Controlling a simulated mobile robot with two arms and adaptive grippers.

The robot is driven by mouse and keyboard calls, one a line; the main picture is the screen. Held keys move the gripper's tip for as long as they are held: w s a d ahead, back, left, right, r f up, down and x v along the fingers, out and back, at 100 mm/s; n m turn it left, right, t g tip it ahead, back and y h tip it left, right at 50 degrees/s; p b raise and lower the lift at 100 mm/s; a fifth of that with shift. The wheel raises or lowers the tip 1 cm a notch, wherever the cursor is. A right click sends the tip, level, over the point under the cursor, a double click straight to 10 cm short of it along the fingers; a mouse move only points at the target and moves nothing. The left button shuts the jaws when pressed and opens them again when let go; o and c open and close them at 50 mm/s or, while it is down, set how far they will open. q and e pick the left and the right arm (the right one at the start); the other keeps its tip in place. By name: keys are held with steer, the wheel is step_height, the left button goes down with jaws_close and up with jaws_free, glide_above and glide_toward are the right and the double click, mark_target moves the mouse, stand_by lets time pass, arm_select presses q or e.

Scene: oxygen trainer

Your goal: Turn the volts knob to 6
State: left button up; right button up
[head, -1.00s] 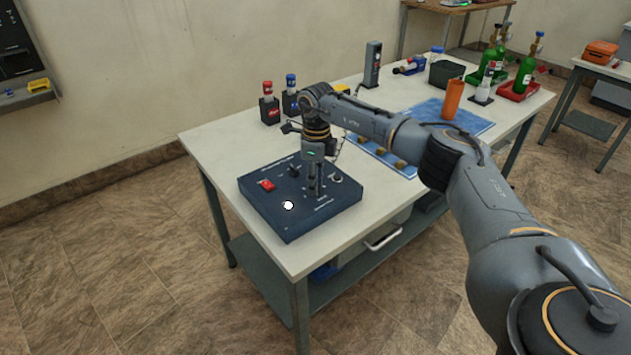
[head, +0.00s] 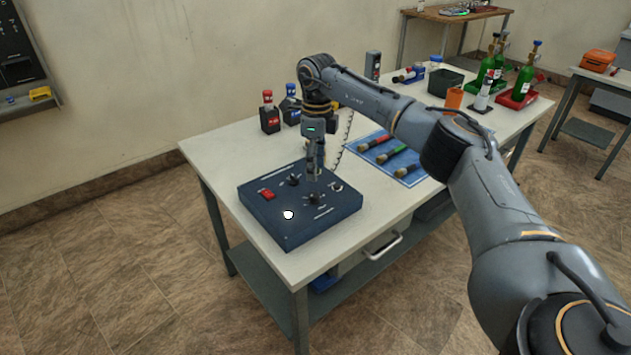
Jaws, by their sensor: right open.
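A dark blue control box (head: 262,218) sits on the near left part of the white table. Its top carries a red switch (head: 267,195), a black knob (head: 293,180) toward the back, another black knob (head: 314,199) nearer the front, a small round fitting (head: 337,187) and a white round spot (head: 288,215). The labels are too small to read, so I cannot tell which knob is volts or where it points. My right gripper (head: 314,176) points down above the box, just behind the front knob, open and apparently empty. My left gripper is not in view.
Red-topped (head: 269,112) and blue-topped (head: 291,104) bottles stand behind the box. A blue mat (head: 377,140) with several brush-like tools lies to the right. An orange cup (head: 454,98), green bin (head: 446,82) and green cylinders (head: 525,76) stand further right. The table's front left is clear.

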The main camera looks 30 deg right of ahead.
step_height(320, 180, up, 4)
stand_by(0.7)
